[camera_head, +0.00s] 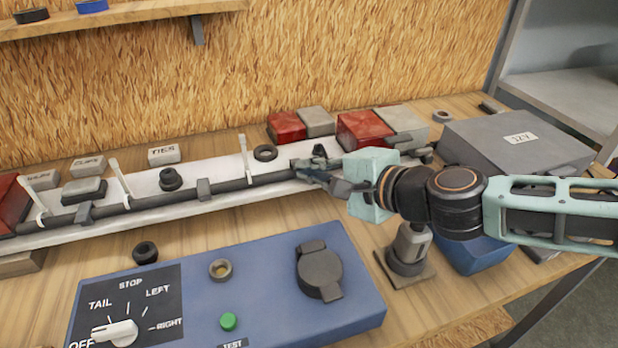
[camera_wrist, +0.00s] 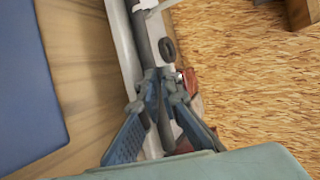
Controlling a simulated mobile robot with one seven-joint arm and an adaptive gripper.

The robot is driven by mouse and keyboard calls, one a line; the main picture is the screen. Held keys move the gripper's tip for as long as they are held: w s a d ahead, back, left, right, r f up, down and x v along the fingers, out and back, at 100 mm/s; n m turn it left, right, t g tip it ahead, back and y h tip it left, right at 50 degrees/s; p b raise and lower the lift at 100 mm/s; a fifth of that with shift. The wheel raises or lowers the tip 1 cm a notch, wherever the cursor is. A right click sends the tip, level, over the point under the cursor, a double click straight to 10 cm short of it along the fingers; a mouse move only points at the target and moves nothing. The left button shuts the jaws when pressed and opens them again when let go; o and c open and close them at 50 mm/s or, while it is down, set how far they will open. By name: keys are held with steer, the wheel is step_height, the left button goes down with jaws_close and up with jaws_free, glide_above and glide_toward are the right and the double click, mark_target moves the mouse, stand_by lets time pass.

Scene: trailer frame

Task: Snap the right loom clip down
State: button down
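The black loom (camera_head: 150,203) runs along a long white rail (camera_head: 225,175). Grey clips sit over it at the left (camera_head: 83,212) and in the middle (camera_head: 204,189). My gripper (camera_head: 312,170) is at the loom's right part, where its fingers hide most of what is there. A small dark piece (camera_head: 320,152) shows just behind the fingertips; I cannot tell if it is the right clip or whether it is down. In the wrist view, my gripper's fingers (camera_wrist: 164,82) lean towards each other with a narrow gap, in line with the loom (camera_wrist: 147,35). Contact is unclear.
Upright white ties (camera_head: 244,158) stand along the loom. A blue test box (camera_head: 270,300) with a knob and socket lies in front. Red boxes (camera_head: 362,130) stand behind, a grey 12V box (camera_head: 515,145) at the right. A lamp-like part (camera_head: 408,250) stands below my gripper.

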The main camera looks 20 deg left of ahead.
steer(key=shift+s+d+f+t+y+b, duration=0.15)
steer(key=shift+s+f+t+y+b, duration=0.25)
steer(key=shift+b, duration=0.9)
steer(key=shift+w, duration=0.1)
steer(key=c, duration=2.1)
jaws_free()
steer(key=shift+w, duration=0.1)
step_height(320, 180, up, 10)
